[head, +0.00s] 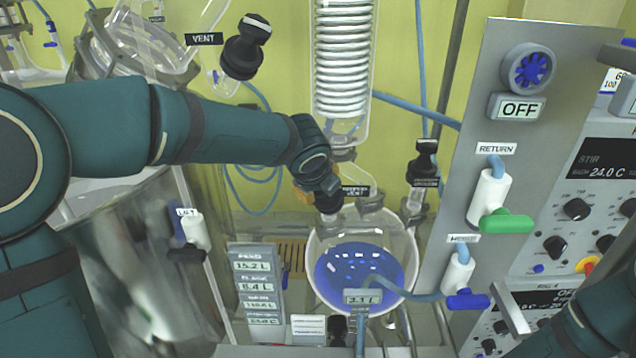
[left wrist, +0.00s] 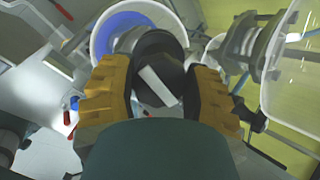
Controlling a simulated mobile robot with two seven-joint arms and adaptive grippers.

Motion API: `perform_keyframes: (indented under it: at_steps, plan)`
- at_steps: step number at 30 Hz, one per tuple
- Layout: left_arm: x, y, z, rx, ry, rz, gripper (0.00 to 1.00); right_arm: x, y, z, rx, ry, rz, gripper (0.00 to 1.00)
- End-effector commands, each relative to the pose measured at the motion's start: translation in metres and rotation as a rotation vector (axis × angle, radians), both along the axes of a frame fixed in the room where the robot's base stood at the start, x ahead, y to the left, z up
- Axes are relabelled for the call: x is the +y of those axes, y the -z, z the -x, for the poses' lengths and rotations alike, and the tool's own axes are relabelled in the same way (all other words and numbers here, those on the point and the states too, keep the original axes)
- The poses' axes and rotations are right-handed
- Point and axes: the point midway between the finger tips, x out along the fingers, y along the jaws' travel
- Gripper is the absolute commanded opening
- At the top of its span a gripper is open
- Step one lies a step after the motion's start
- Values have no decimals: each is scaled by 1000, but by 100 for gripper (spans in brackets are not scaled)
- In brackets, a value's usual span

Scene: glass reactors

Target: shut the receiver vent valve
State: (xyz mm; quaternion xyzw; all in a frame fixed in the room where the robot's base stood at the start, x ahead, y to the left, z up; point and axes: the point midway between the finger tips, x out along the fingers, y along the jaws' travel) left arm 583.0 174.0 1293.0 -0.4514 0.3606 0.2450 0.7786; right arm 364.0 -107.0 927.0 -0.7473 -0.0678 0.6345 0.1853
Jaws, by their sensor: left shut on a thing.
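The receiver vent valve has a black knob (head: 329,204) beside a small, partly hidden label (head: 356,191) ending in "VENT", above the round glass receiver (head: 395,237) with blue liquid. My left gripper (head: 308,186) reaches it from the left. In the left wrist view the yellow-padded fingers of my left gripper (left wrist: 160,95) are shut on the black knob (left wrist: 158,62), one on each side. A white stripe on the knob's face lies slanted. The valve's stem is hidden behind the knob. My right arm shows at the lower right, its gripper out of view.
Another black vent knob (head: 246,47) is at the upper left. A glass coil condenser (head: 343,60) stands above the receiver. A black valve knob (head: 423,163) is to the right. A grey panel (head: 535,150) carries a green handle (head: 507,222) and a blue handle (head: 467,301).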

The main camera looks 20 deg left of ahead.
Motion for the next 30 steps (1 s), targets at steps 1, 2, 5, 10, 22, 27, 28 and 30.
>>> perform_keyframes:
  at_steps: [1,2,5,10,22,27,28,30]
  plan:
    - [0,0,0,0,-1,1,15,0,0,0,0,0,0,47]
    - [0,0,0,0,-1,1,15,0,0,0,0,0,0,47]
    - [0,0,0,0,-2,1,71,0,0,0,0,0,0,47]
    - [0,0,0,0,-2,1,84,0,0,0,0,0,0,47]
    - [-1,-17,12,-3,-2,2,84,0,0,0,0,0,0,47]
    - [-3,-45,34,-5,-3,2,84,0,0,0,0,0,0,47]
    - [-3,-50,38,-6,-1,2,84,0,0,0,0,0,0,47]
    - [-4,-60,46,-5,-2,3,84,0,0,0,0,0,0,47]
